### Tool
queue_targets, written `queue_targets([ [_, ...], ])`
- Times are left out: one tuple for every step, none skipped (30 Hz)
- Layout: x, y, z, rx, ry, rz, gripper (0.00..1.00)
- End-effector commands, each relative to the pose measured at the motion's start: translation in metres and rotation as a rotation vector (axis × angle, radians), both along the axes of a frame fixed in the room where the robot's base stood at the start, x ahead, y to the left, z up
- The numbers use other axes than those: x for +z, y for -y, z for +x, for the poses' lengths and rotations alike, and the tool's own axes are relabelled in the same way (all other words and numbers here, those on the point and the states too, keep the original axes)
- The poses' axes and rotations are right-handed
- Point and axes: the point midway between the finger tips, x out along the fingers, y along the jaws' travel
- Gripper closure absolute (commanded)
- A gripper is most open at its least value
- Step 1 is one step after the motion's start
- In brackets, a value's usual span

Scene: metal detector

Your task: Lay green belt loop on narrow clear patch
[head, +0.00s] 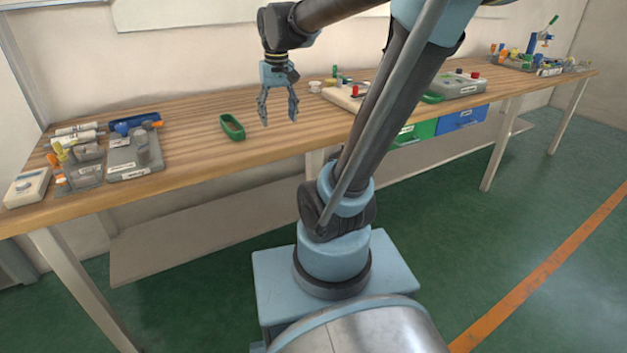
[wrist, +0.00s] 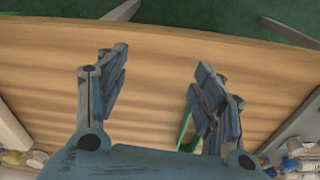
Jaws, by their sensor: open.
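The green belt loop (head: 233,128) lies on the wooden bench top, left of my gripper in the head view. In the wrist view a strip of green (wrist: 184,130) shows beside the right-hand finger, which hides the rest of it. My gripper (head: 278,118) points down with its fingers spread, empty, over the bench to the right of the loop. Its fingers (wrist: 163,62) also stand apart in the wrist view, with bare wood between them. No marked narrow patch can be made out; bare wood (head: 190,135) lies between the loop and the grey trays.
Grey trays (head: 130,168) with small parts and a white device (head: 26,188) crowd the left end. A light board with a red part (head: 345,97) stands right of my gripper. A grey unit (head: 460,86) stands further right. My arm hides part of the bench.

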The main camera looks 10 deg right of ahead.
Motion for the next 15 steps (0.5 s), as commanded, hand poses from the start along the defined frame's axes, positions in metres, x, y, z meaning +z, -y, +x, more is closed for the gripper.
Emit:
queue_targets([
  [-0.009,0.009,-0.015,-0.012,0.006,0.000,0.38],
  [-0.014,0.013,-0.022,-0.017,0.011,0.001,0.38],
  [-0.020,0.019,-0.032,-0.025,0.017,0.001,0.38],
  [-0.026,0.023,-0.039,-0.031,0.022,0.002,0.38],
  [-0.031,0.027,-0.047,-0.037,0.026,0.002,0.38],
  [-0.039,0.032,-0.057,-0.046,0.032,0.002,0.38],
  [-0.045,0.035,-0.064,-0.052,0.036,0.002,0.38],
  [-0.051,0.039,-0.071,-0.057,0.040,0.002,0.38],
  [-0.059,0.043,-0.081,-0.064,0.046,0.002,0.38],
  [-0.066,0.046,-0.088,-0.070,0.051,0.002,0.38],
  [-0.072,0.049,-0.094,-0.075,0.056,0.003,0.38],
  [-0.081,0.053,-0.103,-0.083,0.061,0.002,0.38],
  [-0.088,0.055,-0.110,-0.090,0.065,0.001,0.38],
  [-0.095,0.058,-0.116,-0.095,0.069,0.001,0.38],
  [-0.103,0.061,-0.124,-0.102,0.074,0.001,0.38],
])
